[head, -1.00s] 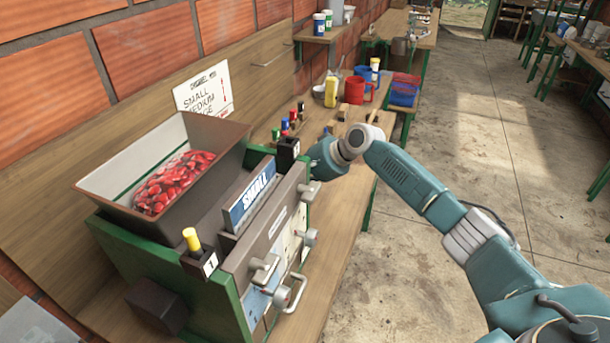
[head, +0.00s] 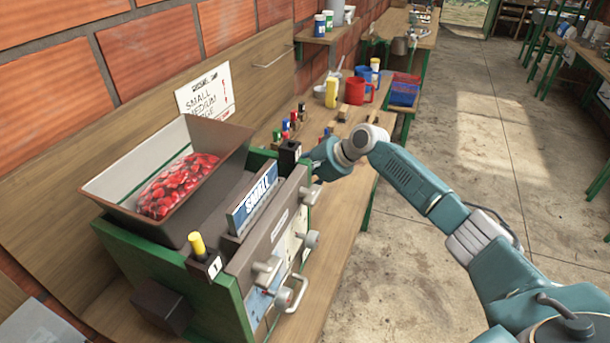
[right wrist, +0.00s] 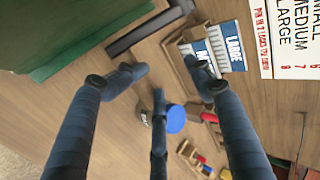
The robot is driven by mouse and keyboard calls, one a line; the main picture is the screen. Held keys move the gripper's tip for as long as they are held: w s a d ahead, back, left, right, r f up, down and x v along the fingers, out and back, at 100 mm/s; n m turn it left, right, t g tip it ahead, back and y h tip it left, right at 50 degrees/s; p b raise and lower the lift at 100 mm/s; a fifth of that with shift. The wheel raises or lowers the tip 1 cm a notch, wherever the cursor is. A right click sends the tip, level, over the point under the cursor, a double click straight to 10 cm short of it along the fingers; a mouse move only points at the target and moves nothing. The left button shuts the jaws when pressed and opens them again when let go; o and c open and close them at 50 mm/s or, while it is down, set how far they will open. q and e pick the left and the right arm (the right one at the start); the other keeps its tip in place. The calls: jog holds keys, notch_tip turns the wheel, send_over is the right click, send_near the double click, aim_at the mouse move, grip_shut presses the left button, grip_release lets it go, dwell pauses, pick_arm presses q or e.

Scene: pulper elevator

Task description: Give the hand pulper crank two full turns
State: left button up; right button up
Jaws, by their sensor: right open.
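The hand pulper (head: 165,262) stands on the bench at left in the head view, with a green frame, a "SMALL" plate (head: 254,197) and a hopper (head: 222,160) of red cherries. My right arm reaches to its far side; the pulper hides the gripper there. In the right wrist view, my right gripper (right wrist: 172,80) has its fingers spread, with nothing visibly gripped. A dark bar (right wrist: 148,30) beside the green panel (right wrist: 70,35) may be the crank arm; I cannot tell for certain. A blue round-topped object (right wrist: 176,118) shows between the fingers. My left gripper is out of view.
A size sign (head: 204,92) leans at the wall. Farther along the bench are a red jug (head: 355,90), a yellow bottle (head: 331,92) and a blue bin (head: 404,93). The floor at right is clear.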

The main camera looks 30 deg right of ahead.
jog(key=p+v, duration=0.7)
jog(key=v, duration=0.2)
jog(key=shift+f, duration=0.2)
jog(key=shift+d, duration=0.1)
